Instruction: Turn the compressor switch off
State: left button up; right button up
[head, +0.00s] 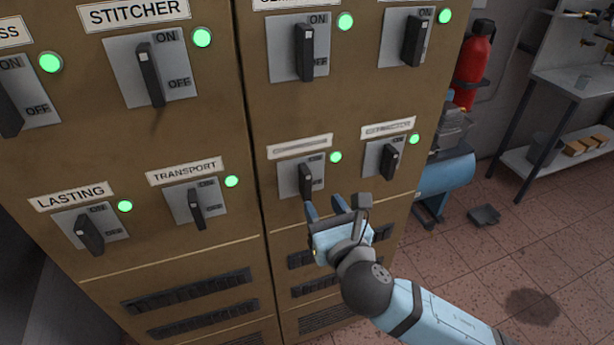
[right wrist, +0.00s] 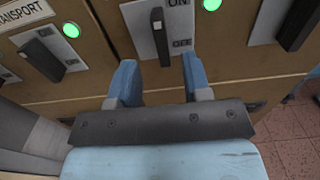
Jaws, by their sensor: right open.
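The lower switch in the right cabinet column has a black lever (head: 306,182) on a grey plate, under a label (head: 300,146) too blurred to read surely; it looks like the compressor switch. Its green lamp (head: 336,157) is lit. In the right wrist view the lever (right wrist: 160,38) stands upright, with ON and OFF marked on its right. My right gripper (head: 325,208) is open and empty, just below and in front of this lever. In the right wrist view its blue fingertips (right wrist: 160,72) are spread either side of the lever's line, apparently short of it. My left gripper is not in view.
Neighbouring switches are the TRANSPORT lever (head: 195,202) to the left and another lever (head: 389,161) close on the right, both with lit green lamps. Vents lie below. A fire extinguisher (head: 474,62), a blue machine (head: 447,175) and a shelf bench (head: 570,150) stand to the right.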

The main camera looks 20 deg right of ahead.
aim_at(308, 182)
jog(key=w, duration=0.9)
jog(key=shift+w+a+p, duration=0.15)
jog(key=shift+a+p, duration=0.05)
jog(key=shift+p, duration=0.1)
grip_shut()
